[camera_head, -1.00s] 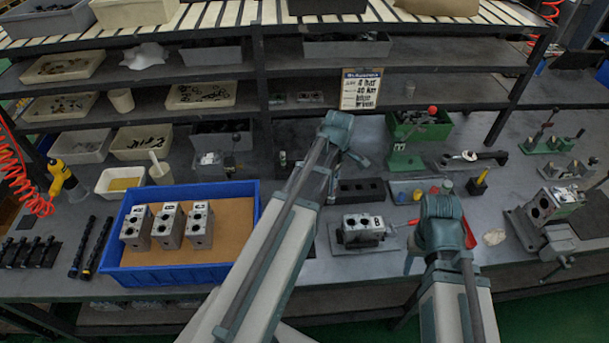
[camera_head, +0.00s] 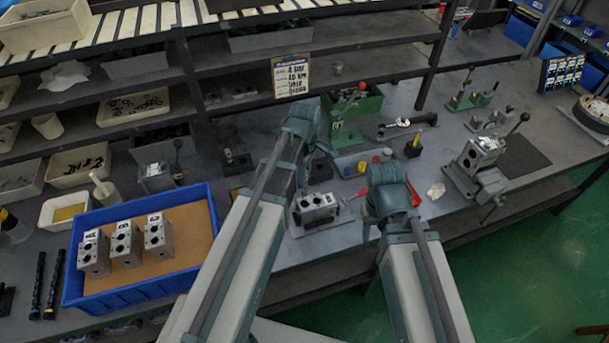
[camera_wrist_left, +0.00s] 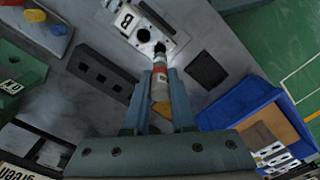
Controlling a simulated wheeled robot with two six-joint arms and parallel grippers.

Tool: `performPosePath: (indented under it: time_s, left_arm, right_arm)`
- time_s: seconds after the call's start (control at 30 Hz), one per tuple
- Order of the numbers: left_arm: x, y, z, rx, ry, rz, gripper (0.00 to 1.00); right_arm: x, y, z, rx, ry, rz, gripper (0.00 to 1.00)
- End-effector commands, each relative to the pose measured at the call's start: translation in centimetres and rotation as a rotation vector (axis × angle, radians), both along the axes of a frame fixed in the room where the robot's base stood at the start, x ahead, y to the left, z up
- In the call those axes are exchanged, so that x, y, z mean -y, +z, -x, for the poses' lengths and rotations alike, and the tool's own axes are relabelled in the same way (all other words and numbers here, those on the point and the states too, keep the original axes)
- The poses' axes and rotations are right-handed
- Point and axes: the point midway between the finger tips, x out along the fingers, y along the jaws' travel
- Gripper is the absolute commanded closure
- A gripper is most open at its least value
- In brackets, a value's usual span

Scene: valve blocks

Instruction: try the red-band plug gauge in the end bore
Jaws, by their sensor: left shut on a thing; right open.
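My left gripper (camera_wrist_left: 161,78) is shut on the red-band plug gauge (camera_wrist_left: 160,88), a grey cylinder with a red band, in the left wrist view. Its far end is at a dark bore in the face of the labelled valve block (camera_wrist_left: 128,22); I cannot tell whether it has entered. The block (camera_head: 317,207) sits on a plate on the bench in the head view. There my left gripper (camera_head: 328,150) is beyond the block, and its jaws and the gauge are largely hidden by the arm. My right gripper (camera_head: 388,180) is open, to the right of the block.
A blue bin (camera_head: 70,285) with several valve blocks stands at left. A black holed rack (camera_wrist_left: 100,76) lies beside the block. A green press (camera_head: 350,120) stands behind, and a vise (camera_head: 490,185) holds another block at right.

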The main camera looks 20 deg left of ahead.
Motion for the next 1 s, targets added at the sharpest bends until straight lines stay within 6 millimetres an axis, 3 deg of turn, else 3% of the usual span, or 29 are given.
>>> performPosePath:
  time_s: [0.5, 1.0]
  left_arm:
    - [0.0, -4.5, 0.0, 0.0, 0.0, 0.0, 1.0]
    - [0.0, -4.5, 0.0, 0.0, 0.0, 0.0, 1.0]
  right_arm:
    - [0.0, -4.5, 0.0, 0.0, 0.001, 0.0, 0.5]
    - [0.0, -4.5, 0.0, 0.0, 0.001, 0.0, 0.5]
